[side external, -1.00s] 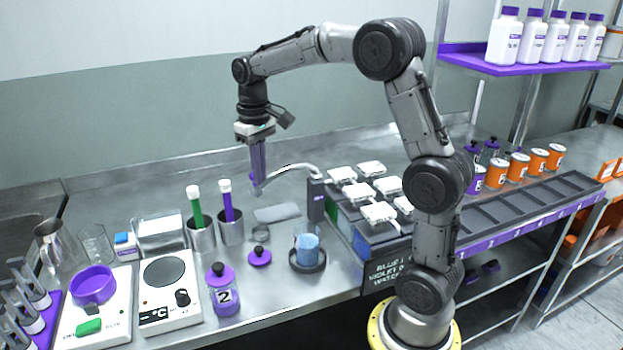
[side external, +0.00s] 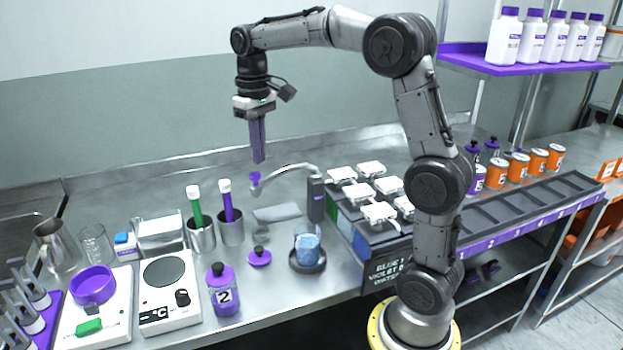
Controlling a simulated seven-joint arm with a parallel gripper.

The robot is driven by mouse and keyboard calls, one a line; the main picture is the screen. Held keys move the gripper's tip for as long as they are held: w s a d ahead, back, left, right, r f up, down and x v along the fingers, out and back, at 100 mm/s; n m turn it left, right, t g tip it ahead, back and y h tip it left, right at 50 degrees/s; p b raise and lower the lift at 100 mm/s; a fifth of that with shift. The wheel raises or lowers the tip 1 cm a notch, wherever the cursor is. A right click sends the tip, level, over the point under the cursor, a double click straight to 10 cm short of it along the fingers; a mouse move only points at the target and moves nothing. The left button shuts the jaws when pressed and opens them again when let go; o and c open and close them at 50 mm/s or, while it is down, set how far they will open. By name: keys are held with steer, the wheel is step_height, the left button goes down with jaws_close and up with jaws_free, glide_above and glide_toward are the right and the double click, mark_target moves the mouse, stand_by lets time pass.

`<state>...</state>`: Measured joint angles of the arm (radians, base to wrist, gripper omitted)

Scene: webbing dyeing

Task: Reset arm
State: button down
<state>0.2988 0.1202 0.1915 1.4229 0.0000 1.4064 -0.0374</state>
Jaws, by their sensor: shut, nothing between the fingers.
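My gripper (side external: 259,160) hangs pointing down above the back middle of the steel bench (side external: 150,190). Its purple fingers are shut with nothing between them, and it touches no object. A thin curved arm with a purple tip (side external: 255,179) rises from a dark grey post (side external: 316,200) just below the fingertips in the picture. The blue cup (side external: 307,246) stands on a round dark base in front of the post.
Purple bottle number 2 (side external: 223,289), a hot plate (side external: 168,285), a scale with a purple ring (side external: 93,285) and two metal cups with green and purple sticks stand on the left. White-topped blocks (side external: 366,169) stand right. Back bench is clear.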

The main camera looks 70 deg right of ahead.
steer(key=shift+a, duration=0.1)
steer(key=s+a+r+n+t, duration=0.25)
steer(key=s+a+r, duration=0.35)
steer(key=s+a, duration=0.45)
steer(key=s+a+f+t, duration=0.1)
steer(key=s+f+t, duration=0.2)
steer(key=s+f, duration=0.7)
steer(key=shift+s, duration=0.55)
